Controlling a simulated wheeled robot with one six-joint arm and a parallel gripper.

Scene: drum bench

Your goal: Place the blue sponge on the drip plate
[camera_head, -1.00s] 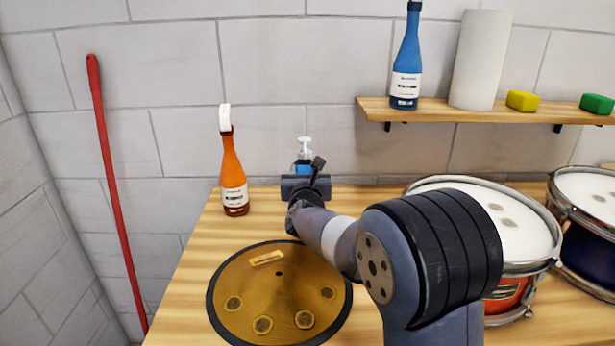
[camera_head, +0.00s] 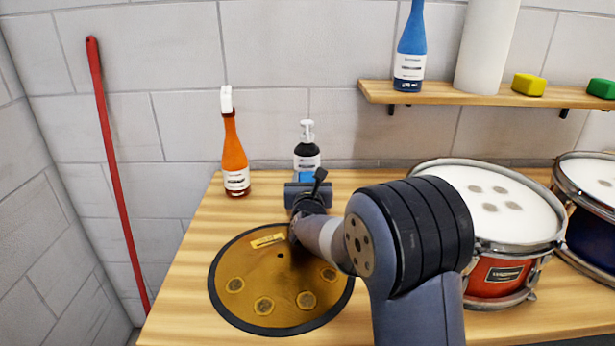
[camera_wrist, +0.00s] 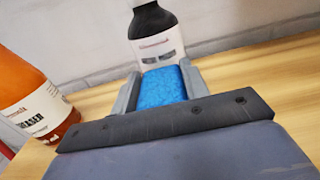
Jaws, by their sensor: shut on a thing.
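My gripper (camera_head: 307,188) is shut on the blue sponge (camera_wrist: 163,86), which sits between its two fingers (camera_wrist: 160,80) in the wrist view. In the head view only a small blue part of the sponge (camera_head: 305,175) shows above my gripper. The round gold drip plate (camera_head: 265,282) with a black rim lies on the wooden bench, nearer than my gripper. My arm covers the plate's right edge. The sponge is beyond the plate's far edge; its height above the bench is unclear.
A dark pump bottle (camera_head: 306,158) stands just behind the sponge. An orange spray bottle (camera_head: 234,160) stands to the left. Drums (camera_head: 490,215) fill the bench's right side. A shelf (camera_head: 440,95) holds a blue bottle, a paper roll and yellow and green sponges.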

